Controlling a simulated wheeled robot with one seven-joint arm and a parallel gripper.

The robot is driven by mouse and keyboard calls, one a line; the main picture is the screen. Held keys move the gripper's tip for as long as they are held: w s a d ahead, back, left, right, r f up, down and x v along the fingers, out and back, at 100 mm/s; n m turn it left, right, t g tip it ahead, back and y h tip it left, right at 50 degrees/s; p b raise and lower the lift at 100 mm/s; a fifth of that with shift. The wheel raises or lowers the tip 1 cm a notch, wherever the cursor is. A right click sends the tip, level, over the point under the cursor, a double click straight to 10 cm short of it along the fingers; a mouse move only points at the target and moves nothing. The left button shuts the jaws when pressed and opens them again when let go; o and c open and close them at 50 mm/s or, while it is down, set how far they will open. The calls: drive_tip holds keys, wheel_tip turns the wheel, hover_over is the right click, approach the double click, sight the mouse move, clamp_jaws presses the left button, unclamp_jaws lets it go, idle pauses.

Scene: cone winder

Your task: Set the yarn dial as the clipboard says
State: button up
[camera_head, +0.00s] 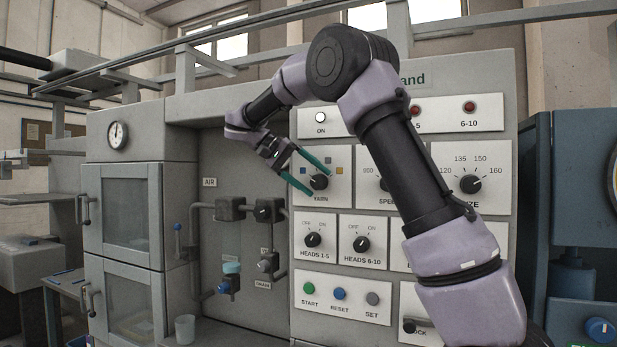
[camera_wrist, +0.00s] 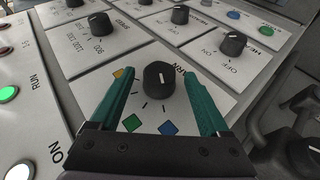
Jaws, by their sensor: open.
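The yarn dial is a black knob (camera_head: 319,182) with a white pointer line, on a white panel labelled YARN. Coloured squares sit around it; a blue one (camera_head: 302,170) and an orange one (camera_head: 339,169) show in the head view. In the wrist view the knob (camera_wrist: 159,80) stands between the green fingers of my gripper (camera_wrist: 158,76), with a gap on each side. My gripper (camera_head: 312,172) is open there. An orange square (camera_wrist: 119,73) and a blue square (camera_wrist: 167,128) also show. I cannot tell which colour the pointer marks. No clipboard can be made out.
The speed panel (camera_head: 383,184) is right of the yarn panel, partly behind my arm. Below are the heads 1-5 knob (camera_head: 312,240) and heads 6-10 knob (camera_head: 361,244), then the green start button (camera_head: 309,288). Pipes and a valve (camera_head: 265,211) lie left of the panel.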

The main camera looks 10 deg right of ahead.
drive_tip(key=v, duration=1)
drive_tip(key=shift+a+r, duration=0.2)
drive_tip(key=shift+a, duration=0.1)
